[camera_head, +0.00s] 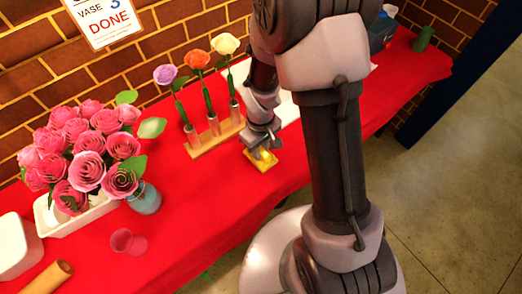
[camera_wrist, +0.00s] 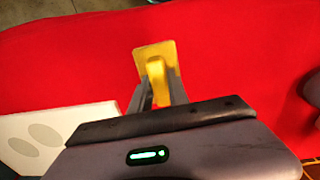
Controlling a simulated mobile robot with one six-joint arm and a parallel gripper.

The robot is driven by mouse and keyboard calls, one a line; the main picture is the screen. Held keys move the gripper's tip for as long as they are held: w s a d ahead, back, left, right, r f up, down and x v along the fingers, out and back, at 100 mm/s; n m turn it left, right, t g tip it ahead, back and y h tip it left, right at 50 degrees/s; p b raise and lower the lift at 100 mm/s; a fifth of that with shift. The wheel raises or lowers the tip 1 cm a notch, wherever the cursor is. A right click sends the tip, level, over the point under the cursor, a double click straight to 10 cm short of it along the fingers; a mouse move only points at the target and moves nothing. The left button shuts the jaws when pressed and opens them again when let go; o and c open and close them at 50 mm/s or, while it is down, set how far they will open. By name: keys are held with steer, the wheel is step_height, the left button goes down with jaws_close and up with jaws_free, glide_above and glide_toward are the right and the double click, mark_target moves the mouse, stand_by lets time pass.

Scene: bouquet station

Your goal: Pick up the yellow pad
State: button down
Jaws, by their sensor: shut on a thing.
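The yellow pad (camera_head: 262,161) is a small flat yellow piece with a raised part on top. In the head view it is at or just above the red table, in front of the wooden flower stand. My gripper (camera_head: 262,152) is over it, pointing down. In the wrist view the yellow pad (camera_wrist: 157,65) lies between the two grey fingers of my gripper (camera_wrist: 157,88), which are shut on its raised part. I cannot tell whether the pad touches the cloth.
A wooden stand (camera_head: 216,138) holds a purple, an orange and a cream flower just behind. Pink roses (camera_head: 88,150) fill a white planter at left, beside a blue-grey vase (camera_head: 144,198). A pink cup (camera_head: 125,242) stands nearer. Red cloth (camera_head: 195,210) is clear in front.

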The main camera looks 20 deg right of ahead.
steer(key=s+a, duration=0.3)
steer(key=s+a+p, duration=0.1)
steer(key=s+a, duration=0.3)
steer(key=s+a+r+p, duration=0.1)
steer(key=s+a, duration=0.3)
steer(key=shift+s+r, duration=0.1)
steer(key=shift+s, duration=0.05)
